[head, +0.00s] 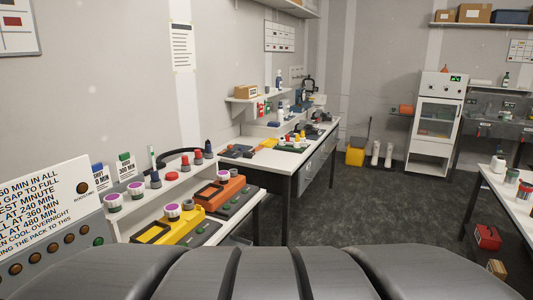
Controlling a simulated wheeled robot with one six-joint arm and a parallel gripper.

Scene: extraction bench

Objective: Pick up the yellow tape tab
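I cannot make out a yellow tape tab for certain. A yellow tray-like device (168,229) with a purple-topped cap sits on the near bench at lower left. My gripper is not in view; only dark grey parts of my own body fill the bottom edge.
An orange device (222,194) and several capped jars stand on the near bench beside a lettered sign (45,205). A white cabinet (436,120) and a yellow bin (355,156) stand at the back. The dark floor (350,210) between the benches is clear.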

